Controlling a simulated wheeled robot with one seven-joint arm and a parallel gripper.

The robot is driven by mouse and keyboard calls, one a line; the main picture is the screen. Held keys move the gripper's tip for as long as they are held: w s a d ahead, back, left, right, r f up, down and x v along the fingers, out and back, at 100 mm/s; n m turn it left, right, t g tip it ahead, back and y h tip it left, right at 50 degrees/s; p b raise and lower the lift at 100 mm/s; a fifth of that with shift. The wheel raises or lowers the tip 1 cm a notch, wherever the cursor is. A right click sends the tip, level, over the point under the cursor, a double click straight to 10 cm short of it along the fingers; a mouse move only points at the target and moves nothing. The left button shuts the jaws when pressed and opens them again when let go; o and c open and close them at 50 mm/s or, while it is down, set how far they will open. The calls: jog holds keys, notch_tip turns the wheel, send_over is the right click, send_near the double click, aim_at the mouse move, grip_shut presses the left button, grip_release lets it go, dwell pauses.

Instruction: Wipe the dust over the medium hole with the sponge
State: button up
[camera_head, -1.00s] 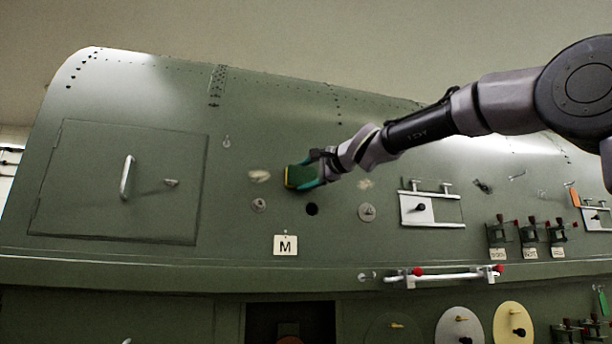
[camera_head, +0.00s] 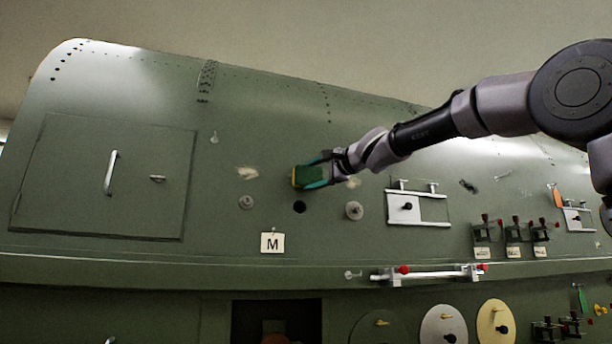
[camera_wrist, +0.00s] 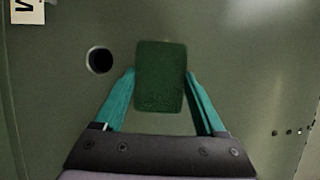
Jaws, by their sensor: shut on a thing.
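The sponge (camera_head: 308,177), green with a yellow face, is in my gripper (camera_head: 322,171). It is above and slightly right of the dark round medium hole (camera_head: 300,207), over the skin. In the wrist view the teal fingers of my gripper (camera_wrist: 160,76) are on both sides of the green sponge (camera_wrist: 160,90), and the hole (camera_wrist: 100,60) is left of it, uncovered. A pale dust smear (camera_head: 248,173) is left of the sponge, and another (camera_head: 354,183) is just right of it. I cannot tell whether the sponge touches the skin.
An M label (camera_head: 272,243) hangs below the hole. Round metal fittings (camera_head: 246,202) and (camera_head: 354,210) flank it. A handled door (camera_head: 112,175) is at left. A framed latch plate (camera_head: 405,207), clamps (camera_head: 514,230) and a red-knobbed rail (camera_head: 435,275) protrude at right.

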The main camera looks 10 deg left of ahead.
jog(key=shift+w+d, duration=0.3)
jog(key=shift+d, duration=0.2)
jog(key=shift+w+d, duration=0.25)
jog(key=shift+d, duration=0.2)
jog(key=shift+s+a, duration=0.65)
jog(key=shift+a, duration=0.45)
jog(key=shift+s+a, duration=0.7)
jog(key=shift+a, duration=0.4)
jog(key=shift+s+a, duration=0.65)
jog(key=shift+a, duration=0.45)
jog(key=s+d, duration=0.3)
jog(key=s, duration=0.2)
jog(key=shift+s+d, duration=0.1)
jog(key=shift+s+d, duration=0.4)
jog(key=shift+s, duration=0.25)
jog(key=shift+s+d, duration=0.4)
jog(key=shift+s, duration=0.2)
jog(key=shift+w, duration=0.1)
